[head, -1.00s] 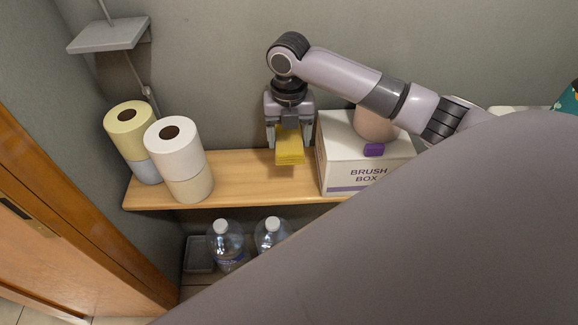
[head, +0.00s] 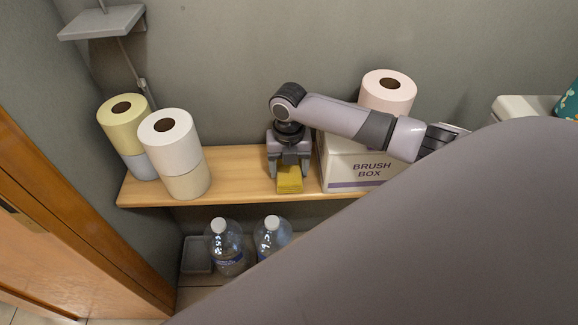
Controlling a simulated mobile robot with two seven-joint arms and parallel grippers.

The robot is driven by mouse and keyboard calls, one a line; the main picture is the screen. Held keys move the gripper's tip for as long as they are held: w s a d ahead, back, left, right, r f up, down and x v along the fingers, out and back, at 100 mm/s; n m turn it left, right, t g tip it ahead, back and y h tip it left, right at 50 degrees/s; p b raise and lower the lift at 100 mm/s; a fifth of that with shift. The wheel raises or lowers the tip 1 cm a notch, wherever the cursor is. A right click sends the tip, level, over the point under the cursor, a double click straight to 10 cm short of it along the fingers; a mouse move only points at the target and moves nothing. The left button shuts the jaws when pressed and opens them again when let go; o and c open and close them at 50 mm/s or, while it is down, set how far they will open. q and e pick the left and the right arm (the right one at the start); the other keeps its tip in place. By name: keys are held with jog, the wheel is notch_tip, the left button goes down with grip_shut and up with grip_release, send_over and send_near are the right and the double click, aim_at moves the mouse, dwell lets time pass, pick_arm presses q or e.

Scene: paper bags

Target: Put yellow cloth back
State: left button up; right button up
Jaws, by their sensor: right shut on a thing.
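The yellow cloth (head: 289,181) is a small folded block at the wooden shelf (head: 235,166), between the paper rolls and the brush box. My right gripper (head: 288,169) points down from above and is shut on the cloth's upper part. The cloth's lower part shows below the fingers, close to the shelf's front edge. I cannot tell whether it touches the shelf. My left gripper is not in view.
The white brush box (head: 358,172) stands just right of the gripper, with a pinkish roll (head: 386,94) above it. A yellow roll (head: 124,124) and a white roll (head: 170,136) are stacked on others at left. Bottles (head: 271,238) stand below. Shelf between is bare.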

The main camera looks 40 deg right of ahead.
aim_at(289, 168)
jog(key=shift+f, duration=0.15)
jog(key=o, duration=0.9)
jog(key=shift+o, duration=0.2)
pick_arm(q)
jog(key=p, duration=0.1)
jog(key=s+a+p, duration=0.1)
jog(key=p, duration=0.1)
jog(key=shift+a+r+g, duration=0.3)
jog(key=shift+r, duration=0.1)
pick_arm(e)
notch_tip(289, 168, up, 12)
jog(key=shift+r, duration=0.25)
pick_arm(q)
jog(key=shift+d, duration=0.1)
